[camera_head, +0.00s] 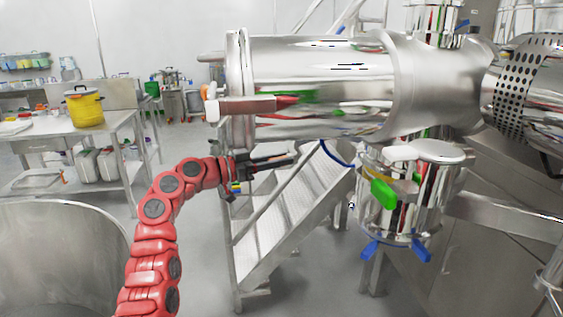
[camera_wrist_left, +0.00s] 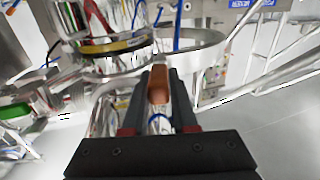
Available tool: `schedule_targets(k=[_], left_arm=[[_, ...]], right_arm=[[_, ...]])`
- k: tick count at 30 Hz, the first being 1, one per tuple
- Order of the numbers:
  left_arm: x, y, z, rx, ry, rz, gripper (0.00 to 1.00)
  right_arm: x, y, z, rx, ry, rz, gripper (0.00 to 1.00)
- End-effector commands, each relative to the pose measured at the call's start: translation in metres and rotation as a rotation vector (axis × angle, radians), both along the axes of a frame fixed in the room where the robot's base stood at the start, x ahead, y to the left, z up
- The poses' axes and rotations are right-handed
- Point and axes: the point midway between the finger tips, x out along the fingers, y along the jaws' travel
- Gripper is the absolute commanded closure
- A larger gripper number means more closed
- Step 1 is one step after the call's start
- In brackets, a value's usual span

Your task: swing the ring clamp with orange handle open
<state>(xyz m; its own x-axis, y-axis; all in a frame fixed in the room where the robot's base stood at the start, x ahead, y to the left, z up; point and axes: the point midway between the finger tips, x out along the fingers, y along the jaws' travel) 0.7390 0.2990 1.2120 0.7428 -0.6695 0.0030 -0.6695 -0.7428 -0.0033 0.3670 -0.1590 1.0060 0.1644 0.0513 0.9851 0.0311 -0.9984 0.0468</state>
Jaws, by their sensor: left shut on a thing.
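My left gripper (camera_head: 284,161) is below the left end of the big steel cylinder in the head view, its dark fingers pointing right. In the left wrist view its fingers (camera_wrist_left: 160,95) are shut on the orange handle (camera_wrist_left: 158,84), which lies between them. A curved bright metal band (camera_wrist_left: 205,42), seemingly part of the ring clamp, arcs just beyond the handle and to the right of a shiny vessel. A gap shows inside this arc. I cannot make out the gripped handle in the head view. My right gripper is not in view.
The steel cylinder (camera_head: 330,85) hangs above my gripper. Metal steps (camera_head: 285,215) stand behind and below it. A green valve handle (camera_head: 383,193) and blue handles (camera_head: 420,247) are to the right. A yellow pot (camera_head: 84,108) stands on the left table.

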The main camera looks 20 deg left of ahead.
Motion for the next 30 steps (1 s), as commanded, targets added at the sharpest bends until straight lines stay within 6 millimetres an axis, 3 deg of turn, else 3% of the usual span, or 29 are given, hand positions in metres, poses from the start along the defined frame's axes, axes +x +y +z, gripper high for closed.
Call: schedule_targets(k=[1, 2, 6, 19, 23, 30], left_arm=[[0.0, 0.002, -0.007, 0.004, 0.012, 0.0, 1.0], [0.0, 0.002, -0.007, 0.004, 0.012, 0.001, 0.71], [0.0, 0.002, -0.006, 0.004, 0.01, 0.002, 0.45], [-0.007, 0.009, -0.003, 0.002, 0.004, 0.004, 0.45], [-0.025, 0.026, -0.004, 0.005, 0.001, 0.008, 0.45], [-0.074, 0.07, -0.005, 0.005, 0.004, 0.01, 0.45]], right_arm=[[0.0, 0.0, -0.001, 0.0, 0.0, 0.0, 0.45], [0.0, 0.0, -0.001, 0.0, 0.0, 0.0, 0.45], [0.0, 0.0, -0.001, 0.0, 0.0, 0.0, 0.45], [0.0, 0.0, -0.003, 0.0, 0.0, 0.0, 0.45], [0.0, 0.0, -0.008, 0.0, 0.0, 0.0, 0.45], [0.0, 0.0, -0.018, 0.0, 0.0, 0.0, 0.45]])
